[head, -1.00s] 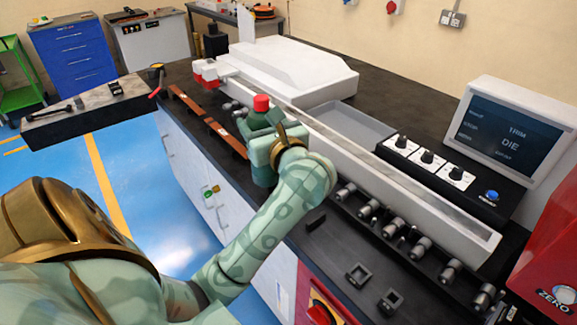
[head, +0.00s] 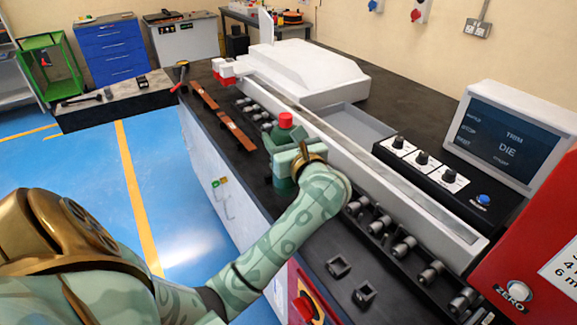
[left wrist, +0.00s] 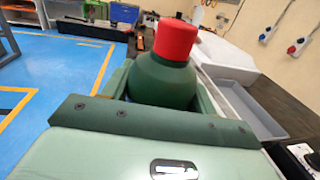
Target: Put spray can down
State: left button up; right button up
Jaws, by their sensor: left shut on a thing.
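The spray can is a dark green can (head: 284,184) with a red cap, upright at the front edge of the black bench top in the head view. My left gripper (head: 285,160) is shut around its upper body. The left wrist view shows the green can (left wrist: 160,82) and its red cap (left wrist: 176,38) between the fingers. The can's base is partly hidden, and I cannot tell whether it touches the bench. My right gripper is not in view.
Two copper bars (head: 237,132) lie on the bench beyond the can. The white bender rail (head: 370,175) runs behind it, with several metal rollers (head: 404,247) to the right. Two small dark blocks (head: 338,265) lie nearer the front. A display (head: 507,140) stands at the right.

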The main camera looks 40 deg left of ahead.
pick_arm(q)
jog(key=f+b, duration=0.1)
jog(key=f, duration=0.1)
jog(key=w+a+f+b, duration=0.1)
jog(key=f, duration=0.1)
jog(key=w+f+b, duration=0.1)
jog(key=b, duration=0.1)
jog(key=shift+a+f, duration=0.15)
jog(key=shift+f, duration=0.25)
jog(key=shift+s+r, duration=0.15)
jog(key=shift+r, duration=0.05)
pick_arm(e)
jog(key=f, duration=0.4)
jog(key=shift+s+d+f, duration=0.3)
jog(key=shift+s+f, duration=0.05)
pick_arm(q)
jog(key=shift+f, duration=0.15)
jog(key=o, duration=1.7)
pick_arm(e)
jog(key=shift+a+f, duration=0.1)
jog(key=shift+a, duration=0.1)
